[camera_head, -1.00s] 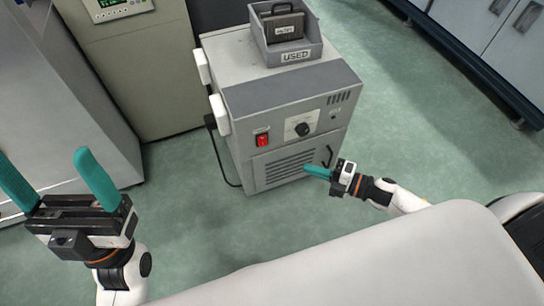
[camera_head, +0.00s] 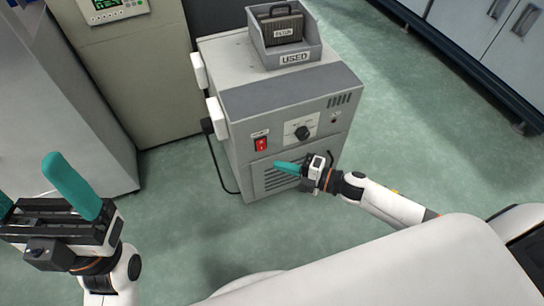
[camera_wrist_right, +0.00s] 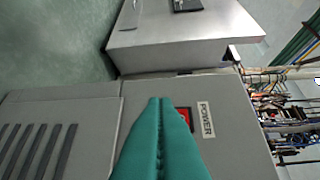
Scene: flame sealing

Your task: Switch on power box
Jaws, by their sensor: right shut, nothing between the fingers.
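The power box (camera_head: 245,98) is a grey cabinet standing on the green floor, with a dial and a vent grille on its front. Its red power switch (camera_head: 261,144) is on the left of the front panel. In the right wrist view the switch (camera_wrist_right: 185,117) shows beside a POWER label (camera_wrist_right: 206,119), partly hidden behind my fingers. My right gripper (camera_head: 278,165) is shut and empty, with its teal fingers in front of the panel, below and right of the switch; contact cannot be told. My left gripper (camera_head: 40,190) is open and empty at the left, away from the box.
A grey bin (camera_head: 292,58) labelled USED, holding a dark case (camera_head: 281,28), sits on top of the power box. A black cable runs down the box's left side. Tall cabinets (camera_head: 130,75) stand at the left. Floor at the right is clear.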

